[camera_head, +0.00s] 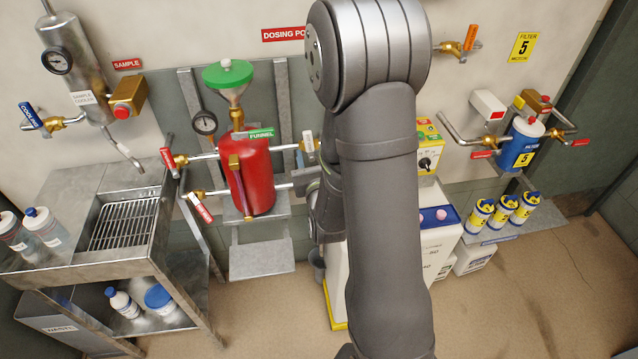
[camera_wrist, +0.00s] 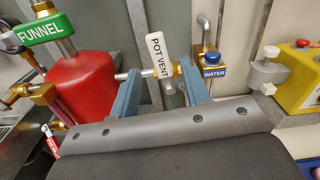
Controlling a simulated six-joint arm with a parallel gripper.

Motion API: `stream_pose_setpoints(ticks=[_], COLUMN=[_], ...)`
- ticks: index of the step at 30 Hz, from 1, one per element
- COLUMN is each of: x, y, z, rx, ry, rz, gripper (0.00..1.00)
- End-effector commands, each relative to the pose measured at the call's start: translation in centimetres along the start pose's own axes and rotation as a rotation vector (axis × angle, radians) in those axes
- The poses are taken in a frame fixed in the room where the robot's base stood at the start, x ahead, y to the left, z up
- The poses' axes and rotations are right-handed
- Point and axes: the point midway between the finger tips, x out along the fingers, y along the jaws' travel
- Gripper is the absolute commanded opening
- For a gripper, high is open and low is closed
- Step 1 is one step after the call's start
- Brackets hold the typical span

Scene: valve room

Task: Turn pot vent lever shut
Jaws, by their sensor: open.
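The white pot vent lever (camera_wrist: 158,55) stands nearly upright, tilted slightly, on a valve in the thin pipe right of the red pot (camera_wrist: 82,85). It also shows in the head view (camera_head: 308,141), just left of my arm, with the red pot (camera_head: 250,172) to its left. My gripper (camera_wrist: 160,68) is open, with one blue-grey finger on each side of the lever in the wrist view. I cannot tell whether either finger touches it. My arm hides most of the gripper in the head view.
The green FUNNEL lever (camera_wrist: 43,29) is left of the vent lever. The blue-tagged WATER valve (camera_wrist: 212,71) is close to the right finger. A yellow box (camera_wrist: 300,75) is farther right. A metal sink bench (camera_head: 60,262) stands left.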

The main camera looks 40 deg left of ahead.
Motion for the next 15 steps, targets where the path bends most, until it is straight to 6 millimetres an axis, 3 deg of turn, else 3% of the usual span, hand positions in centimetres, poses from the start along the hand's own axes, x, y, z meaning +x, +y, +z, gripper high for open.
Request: stream_pose_setpoints(ticks=[6,15], x=[-5.6,-10.4], y=[0.0,0.0], z=[0.0,0.0], rx=[-0.001,-0.004], ry=[0.003,0.003], rz=[0.002,0.001], gripper=[0.43,0.43])
